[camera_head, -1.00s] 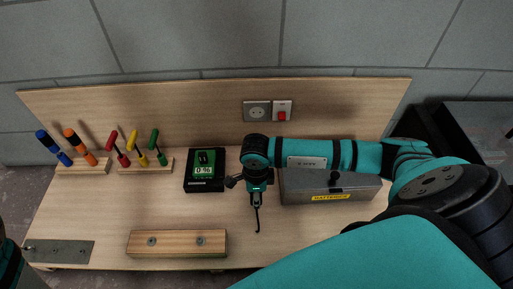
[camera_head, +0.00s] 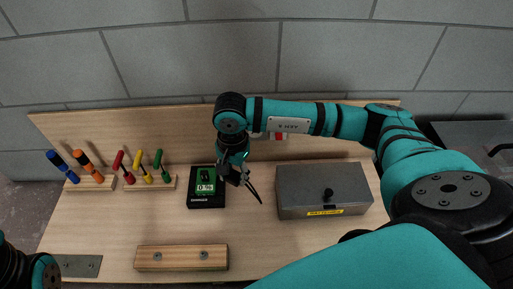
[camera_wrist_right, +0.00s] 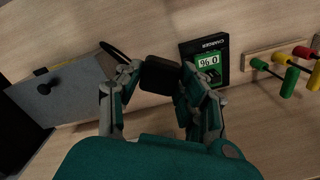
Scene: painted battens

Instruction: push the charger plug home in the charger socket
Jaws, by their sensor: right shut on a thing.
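The black charger plug (camera_wrist_right: 160,75) is a dark block between the fingertips of my right gripper (camera_head: 234,174), which is shut on it. A thin black cable (camera_head: 254,191) hangs from it. The gripper is above the bench, just right of the charger (camera_head: 207,187), a black box with a green display reading 0 %, also in the wrist view (camera_wrist_right: 206,60). The charger socket (camera_head: 257,134) is on the wooden backboard, mostly hidden behind my right arm. The plug is apart from the socket. Only a dark part of my left arm shows at the lower left.
A grey metal box (camera_head: 300,205) with a yellow label stands to the right. Screwdrivers in wooden racks (camera_head: 150,184) stand at the left. A wooden batten (camera_head: 180,257) lies in front. A red switch (camera_head: 280,136) sits beside the socket. The bench middle is clear.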

